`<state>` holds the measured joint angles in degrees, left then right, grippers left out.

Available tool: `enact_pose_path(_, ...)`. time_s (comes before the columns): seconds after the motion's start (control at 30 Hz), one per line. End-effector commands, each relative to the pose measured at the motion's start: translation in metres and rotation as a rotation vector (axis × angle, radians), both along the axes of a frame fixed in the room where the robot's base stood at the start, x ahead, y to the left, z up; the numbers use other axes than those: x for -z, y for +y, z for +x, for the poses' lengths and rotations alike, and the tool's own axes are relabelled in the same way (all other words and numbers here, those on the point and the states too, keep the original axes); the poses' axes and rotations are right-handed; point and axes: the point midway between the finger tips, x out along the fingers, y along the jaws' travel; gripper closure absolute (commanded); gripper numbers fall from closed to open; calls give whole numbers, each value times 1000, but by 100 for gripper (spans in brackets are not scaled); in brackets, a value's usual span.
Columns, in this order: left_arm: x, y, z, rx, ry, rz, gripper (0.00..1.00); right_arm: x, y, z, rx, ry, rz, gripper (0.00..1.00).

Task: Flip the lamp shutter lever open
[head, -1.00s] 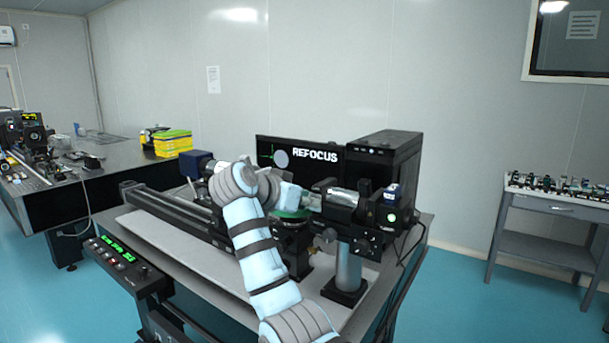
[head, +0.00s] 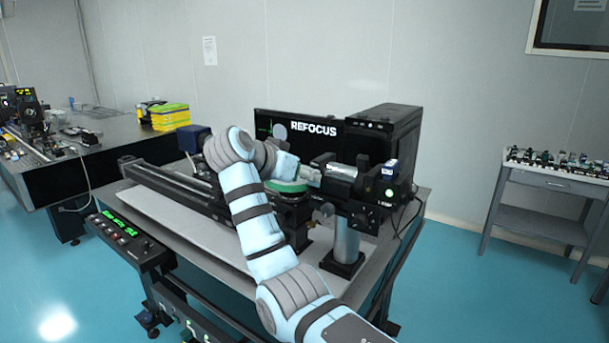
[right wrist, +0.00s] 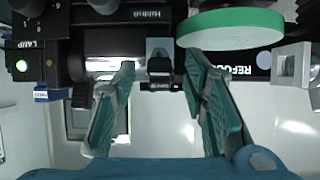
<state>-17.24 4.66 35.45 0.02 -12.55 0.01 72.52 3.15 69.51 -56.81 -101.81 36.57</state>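The black lamp housing (head: 385,190) sits at the right end of the optical rail, with a small lit green spot on its face. In the right wrist view its "LAMP" face (right wrist: 24,62) is at the left edge, upside down. A small black block (right wrist: 160,70), possibly the shutter lever, hangs from a grey mount between my right fingertips; I cannot tell its position. My right gripper (right wrist: 160,72) is open, with teal fingers on either side of that block and a visible gap. In the head view my right gripper (head: 308,175) is small and partly hidden. My left gripper is out of view.
A green-rimmed disc (head: 287,187) is close to the gripper; it also shows in the right wrist view (right wrist: 230,28). The "REFOCUS" screen (head: 330,140) stands behind. A control box (head: 125,240) is at the table's front left. A side table (head: 550,200) stands at the right.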

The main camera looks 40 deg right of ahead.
Motion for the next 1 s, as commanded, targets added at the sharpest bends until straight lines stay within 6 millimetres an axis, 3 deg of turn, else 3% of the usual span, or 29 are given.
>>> enact_pose_path(0.2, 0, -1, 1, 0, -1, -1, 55, -28, 51, -14, -5, -3, 2, 60)
enact_pose_path(0.4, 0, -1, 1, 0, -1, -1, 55, -48, 84, -24, -2, -2, 1, 60)
enact_pose_path(1.0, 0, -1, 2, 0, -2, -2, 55, -50, 89, -26, 0, -1, 0, 60)
